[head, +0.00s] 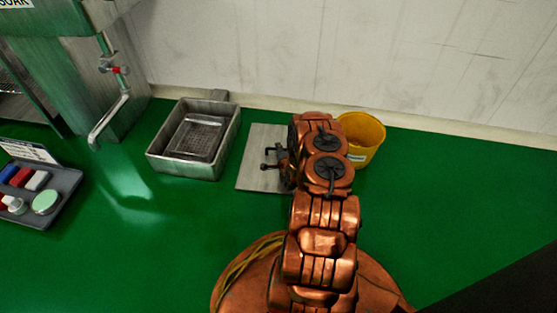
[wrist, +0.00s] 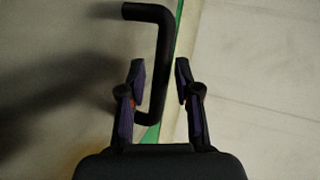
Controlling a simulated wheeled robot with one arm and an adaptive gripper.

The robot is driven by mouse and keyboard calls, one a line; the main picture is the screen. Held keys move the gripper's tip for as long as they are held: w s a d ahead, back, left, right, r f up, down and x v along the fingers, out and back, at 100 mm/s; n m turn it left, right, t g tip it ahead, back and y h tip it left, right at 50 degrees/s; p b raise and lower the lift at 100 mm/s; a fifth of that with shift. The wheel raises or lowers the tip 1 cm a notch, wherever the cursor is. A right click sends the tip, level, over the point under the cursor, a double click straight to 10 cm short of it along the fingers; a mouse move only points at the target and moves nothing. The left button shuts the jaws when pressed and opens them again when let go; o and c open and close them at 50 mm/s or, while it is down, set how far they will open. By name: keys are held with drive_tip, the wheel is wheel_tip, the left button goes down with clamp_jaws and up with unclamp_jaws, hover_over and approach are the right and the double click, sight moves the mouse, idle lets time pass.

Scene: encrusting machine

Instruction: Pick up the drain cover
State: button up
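The drain cover appears to be the flat grey plate (head: 256,178) on the green floor, right of a metal basin; my arm hides its right part. In the wrist view a pale surface, likely this plate (wrist: 60,60), fills the left side. A bent black handle (wrist: 162,45) stands out over it. My gripper (wrist: 160,82) is open, with one finger on each side of the handle's long bar in that view. I see gaps beside the bar; whether the fingers touch it is unclear. In the head view my gripper (head: 271,158) is over the plate.
The metal basin (head: 153,160) holds a grate (head: 195,137). A yellow bucket (head: 369,139) stands behind my arm, near the wall (head: 420,50). A machine with a tap (head: 109,117) and a dark tray (head: 68,186) are at left. The green floor in front is clear.

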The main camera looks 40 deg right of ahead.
drive_tip(key=shift+w+d+f, duration=0.15)
drive_tip(key=shift+w+d, duration=0.05)
drive_tip(key=shift+w, duration=0.15)
drive_tip(key=shift+c, duration=0.4)
clamp_jaws()
